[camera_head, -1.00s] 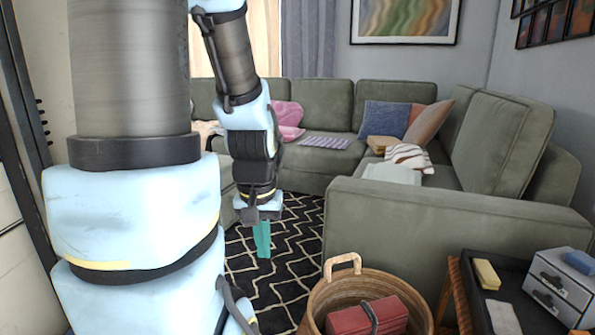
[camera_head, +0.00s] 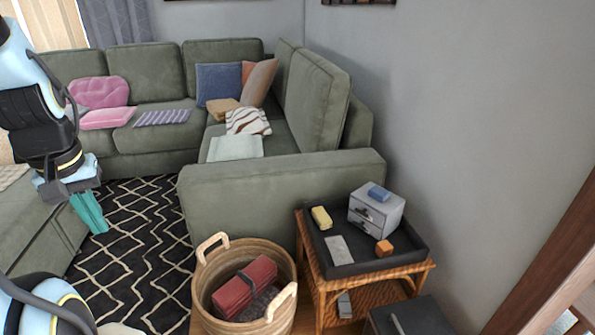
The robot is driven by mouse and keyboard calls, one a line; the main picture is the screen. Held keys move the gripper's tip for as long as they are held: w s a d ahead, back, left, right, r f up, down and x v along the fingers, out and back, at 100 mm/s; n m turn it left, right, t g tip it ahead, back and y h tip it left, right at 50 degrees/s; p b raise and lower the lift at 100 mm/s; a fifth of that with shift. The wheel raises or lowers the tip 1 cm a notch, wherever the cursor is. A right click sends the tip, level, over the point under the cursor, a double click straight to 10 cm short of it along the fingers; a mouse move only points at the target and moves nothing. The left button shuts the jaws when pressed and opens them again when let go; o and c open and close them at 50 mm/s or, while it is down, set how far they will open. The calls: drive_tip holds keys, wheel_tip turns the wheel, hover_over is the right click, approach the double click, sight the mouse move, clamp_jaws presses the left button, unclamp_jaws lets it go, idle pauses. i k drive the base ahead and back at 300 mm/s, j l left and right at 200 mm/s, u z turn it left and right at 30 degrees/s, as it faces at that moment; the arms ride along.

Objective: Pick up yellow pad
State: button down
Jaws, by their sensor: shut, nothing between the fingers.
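The yellow pad (camera_head: 321,217) is a small yellow block. It lies in the back left part of a black tray (camera_head: 372,265) on a wicker side table (camera_head: 330,290), right of centre. My gripper (camera_head: 90,213) has teal fingers pointing down, at the left of the view over the patterned rug. It is shut and empty, far to the left of the pad and apart from it.
In the tray are a grey drawer box (camera_head: 377,212) with a blue block (camera_head: 379,193) on top, a grey flat piece (camera_head: 339,250) and an orange cube (camera_head: 384,248). A wicker basket (camera_head: 213,262) stands left of the table. The green sofa (camera_head: 270,185) is behind.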

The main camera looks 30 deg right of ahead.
sight(324, 221)
drive_tip(key=j+z, duration=0.15)
drive_tip(key=z, duration=0.75)
drive_tip(key=l+z, duration=0.15)
drive_tip(key=z, duration=0.5)
